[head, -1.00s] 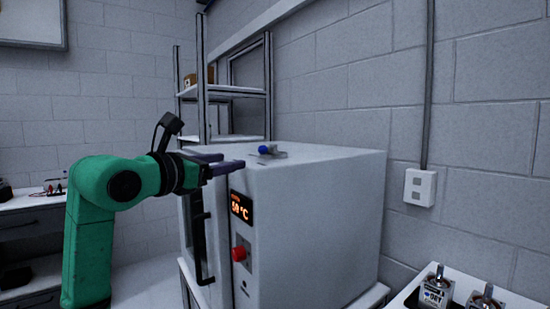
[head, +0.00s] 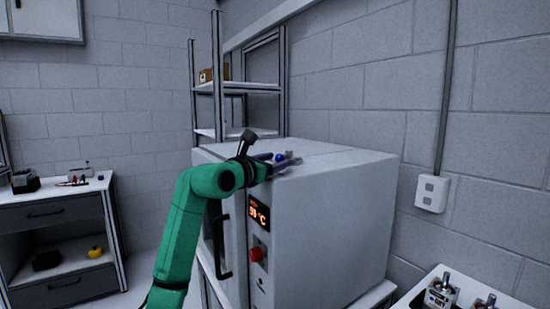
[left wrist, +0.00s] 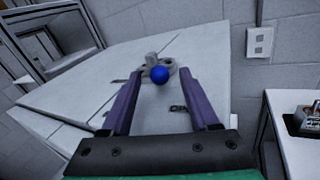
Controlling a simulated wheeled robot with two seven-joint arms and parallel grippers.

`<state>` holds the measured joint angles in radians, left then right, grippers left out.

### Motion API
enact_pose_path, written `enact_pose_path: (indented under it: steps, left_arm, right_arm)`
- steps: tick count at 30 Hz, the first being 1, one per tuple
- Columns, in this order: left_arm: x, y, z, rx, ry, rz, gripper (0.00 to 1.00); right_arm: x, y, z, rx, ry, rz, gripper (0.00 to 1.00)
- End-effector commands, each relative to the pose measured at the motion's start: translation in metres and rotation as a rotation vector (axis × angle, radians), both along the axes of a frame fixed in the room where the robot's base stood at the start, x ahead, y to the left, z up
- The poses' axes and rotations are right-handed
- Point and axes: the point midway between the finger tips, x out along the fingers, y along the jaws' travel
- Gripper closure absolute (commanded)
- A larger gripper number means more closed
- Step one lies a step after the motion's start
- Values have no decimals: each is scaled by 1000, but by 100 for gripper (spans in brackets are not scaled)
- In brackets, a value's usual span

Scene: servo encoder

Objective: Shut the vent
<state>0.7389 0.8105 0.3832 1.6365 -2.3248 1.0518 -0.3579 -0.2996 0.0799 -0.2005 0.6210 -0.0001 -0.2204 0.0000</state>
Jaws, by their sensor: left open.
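The vent is a small grey fitting with a blue ball knob (head: 280,157) on top of the white oven (head: 330,205). In the left wrist view the blue knob (left wrist: 159,75) and its grey base (left wrist: 150,64) sit between and just past the fingertips. My left gripper (head: 290,162) is open, its purple fingers (left wrist: 124,103) apart on either side of the knob's line. It is low over the oven top, and no contact with the knob shows. In the head view the fingers partly hide the fitting. My right gripper is not in view.
The oven front has a lit display (head: 259,212), a red button (head: 256,254) and a black handle (head: 222,247). A metal shelf (head: 236,85) stands behind. Devices (head: 441,291) sit on a white table at right. A drawer unit (head: 58,217) stands at left.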

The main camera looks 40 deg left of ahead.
Motion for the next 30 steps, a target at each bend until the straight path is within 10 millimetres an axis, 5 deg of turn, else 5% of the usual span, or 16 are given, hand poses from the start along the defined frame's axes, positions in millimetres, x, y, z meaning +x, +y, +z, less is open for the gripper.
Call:
enact_pose_path:
  steps: [2, 6, 7, 30]
  left_arm:
    - [0, 0, 0, 0, 0, 0, 43]
    - [-1, 0, 0, 0, 0, 0, 96]
    - [-1, 0, 0, 0, 0, 0, 100]
    - [-1, 0, 0, -1, -1, 0, 100]
  right_arm:
    - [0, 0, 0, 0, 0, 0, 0]
    - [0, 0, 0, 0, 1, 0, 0]
    - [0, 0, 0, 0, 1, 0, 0]
    - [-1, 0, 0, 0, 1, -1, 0]
